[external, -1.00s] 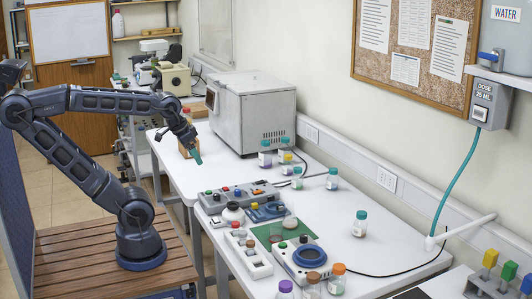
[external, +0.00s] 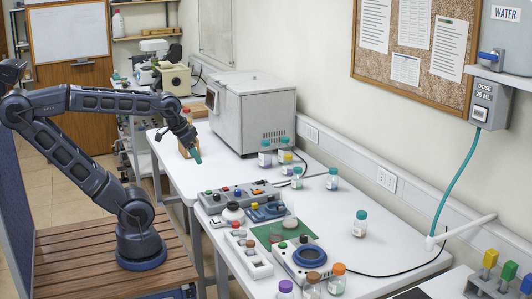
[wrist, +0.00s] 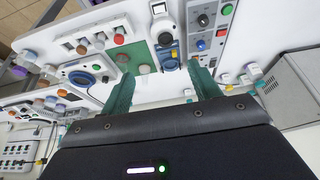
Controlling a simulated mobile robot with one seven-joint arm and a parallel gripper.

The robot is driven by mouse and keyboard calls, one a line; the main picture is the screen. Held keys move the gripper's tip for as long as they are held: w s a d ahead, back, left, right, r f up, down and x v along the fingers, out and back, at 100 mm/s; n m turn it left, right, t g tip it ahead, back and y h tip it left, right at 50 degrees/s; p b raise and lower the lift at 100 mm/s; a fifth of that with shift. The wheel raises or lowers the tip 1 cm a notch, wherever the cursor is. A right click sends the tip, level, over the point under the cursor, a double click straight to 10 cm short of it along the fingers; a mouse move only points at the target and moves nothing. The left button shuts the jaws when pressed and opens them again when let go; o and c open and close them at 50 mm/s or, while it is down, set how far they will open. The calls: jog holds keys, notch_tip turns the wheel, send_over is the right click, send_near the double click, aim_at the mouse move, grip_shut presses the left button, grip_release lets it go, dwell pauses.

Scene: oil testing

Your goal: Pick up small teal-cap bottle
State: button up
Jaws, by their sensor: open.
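Several teal-cap bottles stand upright on the white table. One is near the front right (external: 360,225), one is mid-table (external: 332,180), and a smaller-looking one (external: 297,179) stands left of that. Two more teal-cap bottles, one at the left (external: 265,155) and one at the right (external: 284,147), stand by the grey oven. I cannot tell for certain which is the small one. My gripper (external: 194,151) is open and empty, with teal fingers pointing down, left of the bottles and above the table. In the wrist view my gripper (wrist: 163,86) shows its fingers apart with nothing between them.
The grey oven (external: 252,115) stands behind the bottles. A yellow-cap bottle (external: 287,165) stands close among them. Button panels (external: 238,194) and a blue-ring device (external: 308,257) fill the table's left side. A dark cable crosses the right side.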

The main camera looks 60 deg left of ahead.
jog(key=w+n+g+h, duration=0.3)
jog(key=w+n, duration=0.3)
jog(key=w, duration=0.8)
jog(key=n+t+h, duration=0.7)
jog(key=n+h, duration=0.2)
jog(key=n, duration=1)
send_near(298, 169)
jog(key=shift+w+a+f+x, duration=0.1)
jog(key=shift+a+f+x, duration=0.1)
jog(key=shift+x, duration=1.5)
jog(key=shift+w+a+f+x, duration=0.1)
jog(key=shift+f+x, duration=0.1)
jog(key=shift+x, duration=1.45)
jog(key=shift+w+a+f+x, duration=0.1)
jog(key=shift+f+x, duration=0.1)
jog(key=shift+x, duration=1.5)
jog(key=shift+s, duration=0.15)
jog(key=c, duration=1.2)
